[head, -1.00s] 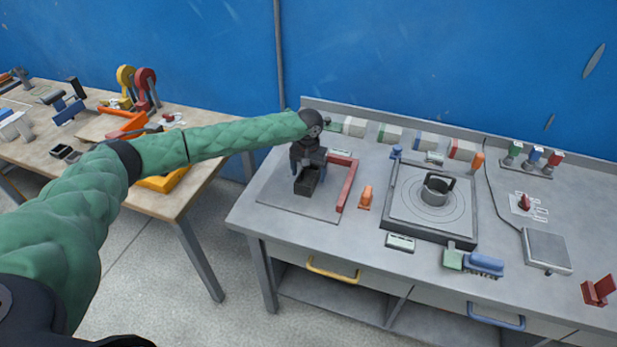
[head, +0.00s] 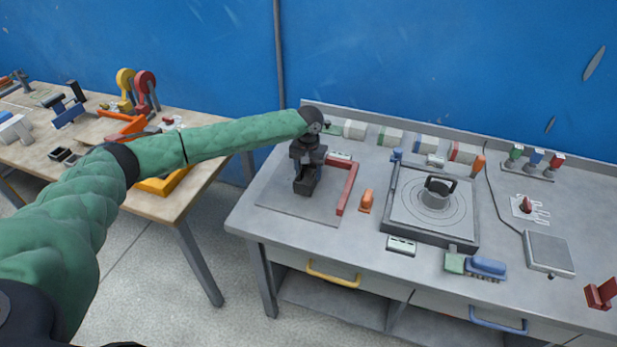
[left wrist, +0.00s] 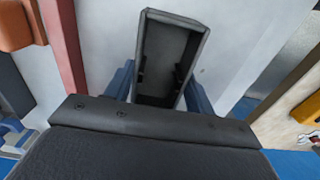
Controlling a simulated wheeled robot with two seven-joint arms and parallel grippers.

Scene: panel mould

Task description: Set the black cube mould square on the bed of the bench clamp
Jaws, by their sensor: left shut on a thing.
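The black cube mould (head: 305,186) is over the left part of the steel bench, above or on a flat grey plate (head: 274,197). A red L-shaped rail (head: 347,188) runs along the plate's right side; this looks like the bench clamp's bed. My left gripper (head: 307,168) is shut on the mould from above. In the left wrist view the mould (left wrist: 168,58) shows as a hollow dark box between the blue fingers. I cannot tell whether the mould's underside touches the plate. My right gripper is not in view.
An orange block (head: 366,200) stands right of the red rail. Further right is a square tray (head: 402,228) with a dark-handled round pot (head: 436,195). Several small blocks line the bench's back edge. A wooden table (head: 190,186) stands left, across a gap.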

